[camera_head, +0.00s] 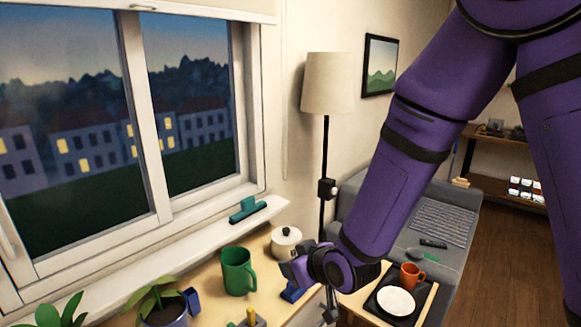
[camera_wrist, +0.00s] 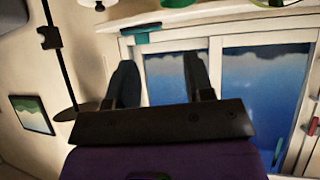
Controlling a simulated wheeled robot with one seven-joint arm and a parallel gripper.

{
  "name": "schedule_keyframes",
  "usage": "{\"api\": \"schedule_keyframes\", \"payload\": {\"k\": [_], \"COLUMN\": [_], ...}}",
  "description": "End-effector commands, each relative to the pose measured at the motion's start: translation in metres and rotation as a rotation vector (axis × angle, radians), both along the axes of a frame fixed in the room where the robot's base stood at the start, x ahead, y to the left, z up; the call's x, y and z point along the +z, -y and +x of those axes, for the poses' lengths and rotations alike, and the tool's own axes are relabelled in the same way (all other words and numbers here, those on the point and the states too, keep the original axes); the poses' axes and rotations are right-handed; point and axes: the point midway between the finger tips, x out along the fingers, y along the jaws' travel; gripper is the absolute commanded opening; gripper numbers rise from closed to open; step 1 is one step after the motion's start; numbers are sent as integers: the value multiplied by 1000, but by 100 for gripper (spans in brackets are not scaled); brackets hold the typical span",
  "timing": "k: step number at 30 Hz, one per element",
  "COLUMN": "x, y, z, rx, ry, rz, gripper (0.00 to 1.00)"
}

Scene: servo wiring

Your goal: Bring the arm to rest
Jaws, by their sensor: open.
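My purple arm reaches down from the upper right in the head view. Its wrist hangs low over the front of the wooden surface (camera_head: 205,288), near a green mug (camera_head: 237,270) and a white lidded pot (camera_head: 286,243). In the wrist view my gripper (camera_wrist: 161,80) has its two dark fingers well apart, with nothing between them. That view is upside down, with the window behind the fingers.
A floor lamp (camera_head: 326,85) stands behind the wrist. A dark tray (camera_head: 379,317) holds an orange mug (camera_head: 411,275) and a white plate (camera_head: 396,301), right of the wrist. A grey sofa (camera_head: 453,251) is behind. A potted plant (camera_head: 157,297) is at the left; a teal tool (camera_head: 247,211) lies on the sill.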

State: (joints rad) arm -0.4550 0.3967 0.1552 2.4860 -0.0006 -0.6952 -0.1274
Motion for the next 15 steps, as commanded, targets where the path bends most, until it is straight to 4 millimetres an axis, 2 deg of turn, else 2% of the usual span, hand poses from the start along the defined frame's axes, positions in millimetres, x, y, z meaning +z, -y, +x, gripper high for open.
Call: {"api": "schedule_keyframes", "payload": {"k": [1,7,15], "x": [16,66,127], "y": [12,63,134], "z": [4,7,-14], "rx": [-24,-118,-257], "ry": [-4,-63,-153], "rz": [-9,-60,-110], "gripper": [48,48,48]}}
